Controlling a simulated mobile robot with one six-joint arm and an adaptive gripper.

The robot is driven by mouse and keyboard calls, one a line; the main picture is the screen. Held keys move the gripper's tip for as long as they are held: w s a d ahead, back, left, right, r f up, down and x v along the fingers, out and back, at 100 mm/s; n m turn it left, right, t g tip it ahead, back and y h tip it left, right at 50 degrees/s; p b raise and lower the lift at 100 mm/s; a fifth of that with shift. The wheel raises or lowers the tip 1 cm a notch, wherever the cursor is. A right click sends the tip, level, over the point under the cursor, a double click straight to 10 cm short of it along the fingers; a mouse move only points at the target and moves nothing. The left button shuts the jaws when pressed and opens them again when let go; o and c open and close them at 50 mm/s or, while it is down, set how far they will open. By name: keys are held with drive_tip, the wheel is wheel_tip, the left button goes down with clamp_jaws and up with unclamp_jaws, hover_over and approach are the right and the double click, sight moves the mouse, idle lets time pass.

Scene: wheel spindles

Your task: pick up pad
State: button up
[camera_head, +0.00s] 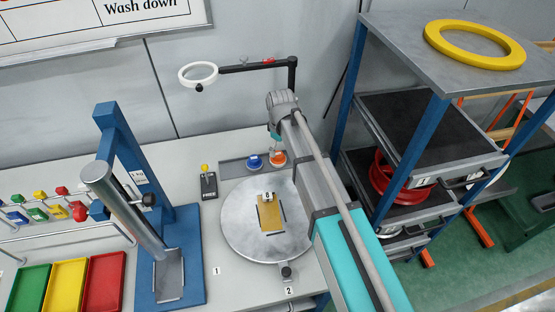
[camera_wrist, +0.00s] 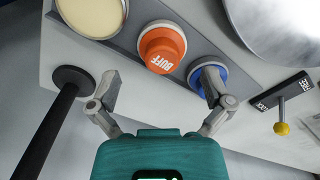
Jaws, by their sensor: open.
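An orange round pad (camera_head: 278,158) and a blue round pad (camera_head: 254,162) sit side by side on a grey strip (camera_head: 232,169) at the back of the bench. In the wrist view the orange pad (camera_wrist: 162,48), marked BUFF, lies ahead of my gripper (camera_wrist: 162,82), roughly between the open fingertips. The blue pad (camera_wrist: 206,78) is partly hidden behind the right fingertip. A cream round pad (camera_wrist: 92,14) is on the same strip, cut off by the frame edge. My gripper (camera_head: 275,139) is open and empty, above the strip's right part.
A round metal turntable (camera_head: 240,235) holds a tan block (camera_head: 270,215). A lever box (camera_head: 208,184) stands left of the strip. A black lamp post (camera_wrist: 55,120) is close to my left finger. A blue press (camera_head: 185,250) and a shelf rack (camera_head: 345,120) flank the area.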

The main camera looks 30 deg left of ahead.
sight(278, 154)
drive_tip(key=shift+f, duration=0.15)
drive_tip(key=f+b, duration=0.2)
drive_tip(key=b, duration=0.1)
drive_tip(key=shift+a+f, duration=0.4)
drive_tip(key=shift+f+b, duration=1.05)
drive_tip(key=shift+b, duration=0.05)
drive_tip(key=shift+s, duration=0.2)
drive_tip(key=c, duration=0.9)
